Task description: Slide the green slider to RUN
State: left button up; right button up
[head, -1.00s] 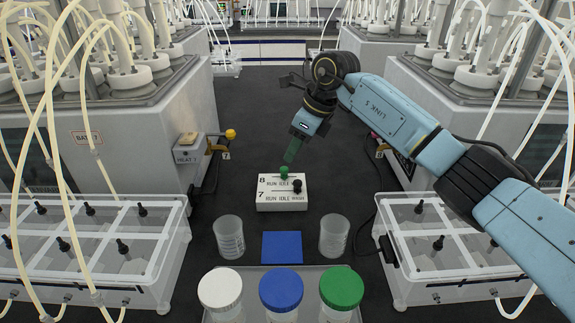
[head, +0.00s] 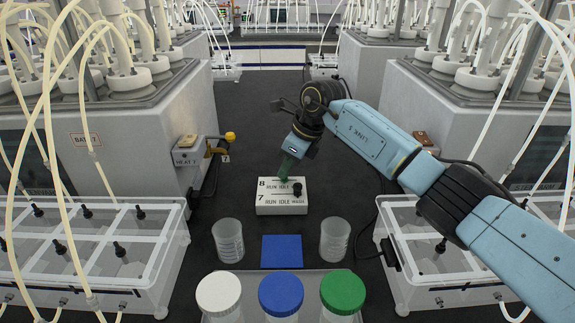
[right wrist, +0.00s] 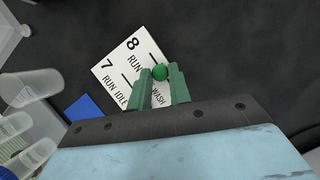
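The green slider (right wrist: 159,73) has a round knob and stands in the slot of row 8 on a white panel box (head: 268,209), about level with IDLE. In the head view the slider is hidden behind my right gripper (head: 283,182). My right gripper has green fingers, lowered to the panel. In the right wrist view its fingertips (right wrist: 160,72) stand apart on either side of the green knob; firm contact is not clear. A black slider (head: 297,188) stands toward the WASH end of row 7. My left gripper is not in view.
Two clear beakers (head: 228,240) (head: 334,239) flank a blue square (head: 282,250) in front of the box. White, blue and green-lidded jars (head: 281,293) stand nearer. Clear tanks (head: 85,245) (head: 455,250) lie at both sides. Dark counter behind the box is free.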

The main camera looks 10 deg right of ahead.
grip_shut()
jog(key=a, duration=0.3)
jog(key=shift+w, duration=0.25)
jog(key=shift+a, duration=0.15)
jog(key=o, duration=0.8)
grip_release()
jog(key=shift+w+a, duration=0.1)
jog(key=shift+a, duration=0.05)
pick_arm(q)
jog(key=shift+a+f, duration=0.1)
pick_arm(e)
jog(key=shift+o, duration=0.2)
jog(key=shift+r, duration=0.1)
jog(key=shift+d+r, duration=0.25)
jog(key=p+v, duration=0.1)
jog(key=v, duration=0.1)
jog(key=shift+d+r, duration=0.15)
jog(key=shift+r, duration=0.25)
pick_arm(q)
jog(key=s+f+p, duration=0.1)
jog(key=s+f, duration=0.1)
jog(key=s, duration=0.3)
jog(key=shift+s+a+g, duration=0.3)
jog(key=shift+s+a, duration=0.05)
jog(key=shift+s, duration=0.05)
pick_arm(e)
jog(key=v, duration=1)
